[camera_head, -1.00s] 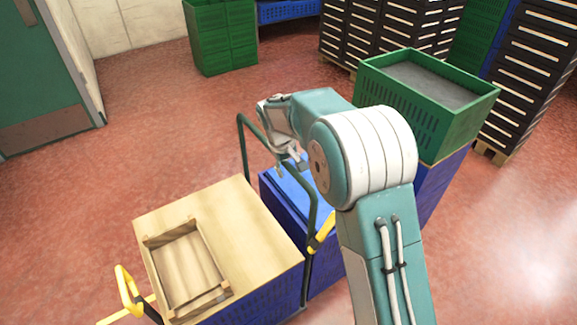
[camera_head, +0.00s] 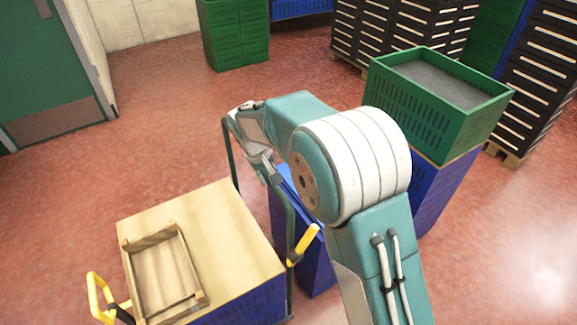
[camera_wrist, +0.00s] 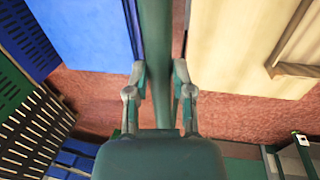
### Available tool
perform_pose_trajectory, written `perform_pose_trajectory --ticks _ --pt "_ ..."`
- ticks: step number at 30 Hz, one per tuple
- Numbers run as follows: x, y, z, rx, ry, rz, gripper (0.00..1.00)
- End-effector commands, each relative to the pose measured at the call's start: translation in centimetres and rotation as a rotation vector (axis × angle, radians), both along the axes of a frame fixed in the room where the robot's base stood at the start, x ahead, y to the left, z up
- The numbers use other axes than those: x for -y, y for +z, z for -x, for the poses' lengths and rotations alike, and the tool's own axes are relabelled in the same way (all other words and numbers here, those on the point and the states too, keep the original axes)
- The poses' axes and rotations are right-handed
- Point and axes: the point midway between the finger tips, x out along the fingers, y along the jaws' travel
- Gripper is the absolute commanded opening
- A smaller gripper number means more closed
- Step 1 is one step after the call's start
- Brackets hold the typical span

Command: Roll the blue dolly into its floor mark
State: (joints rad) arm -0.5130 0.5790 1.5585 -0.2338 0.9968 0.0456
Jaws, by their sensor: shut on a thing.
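My gripper (camera_head: 266,172) is shut on the dark green push bar (camera_head: 233,165) of the dolly. In the wrist view, the two fingers (camera_wrist: 160,82) close around the bar (camera_wrist: 176,100). The dolly's load is a blue crate (camera_head: 255,302) topped by a light wooden board (camera_head: 215,215). The dolly's deck and wheels are hidden from view. The floor mark cannot be made out.
A shallow wooden tray (camera_head: 163,270) lies on the board. Yellow-gripped levers (camera_head: 304,243) flank the load. Another blue crate stack (camera_head: 318,268) stands just behind the bar. A green crate (camera_head: 436,128) tops a stack at right. Red floor (camera_head: 150,140) is open at left.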

Motion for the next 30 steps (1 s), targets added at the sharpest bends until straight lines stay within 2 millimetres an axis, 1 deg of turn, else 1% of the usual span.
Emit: perform_pose_trajectory --ticks 1,15,21,27,30 --pt "-1.4 -0.3 1.3 -0.013 0.006 0.005 0.0" --pt "-12.0 -0.5 8.6 -0.014 0.005 0.008 0.0" --pt "-16.3 -0.5 11.5 -0.014 0.005 0.01 0.0" --pt "-19.4 -0.6 13.6 -0.014 0.002 0.011 0.0" --pt "-20.4 -0.6 14.3 -0.015 0.0 0.011 0.0"
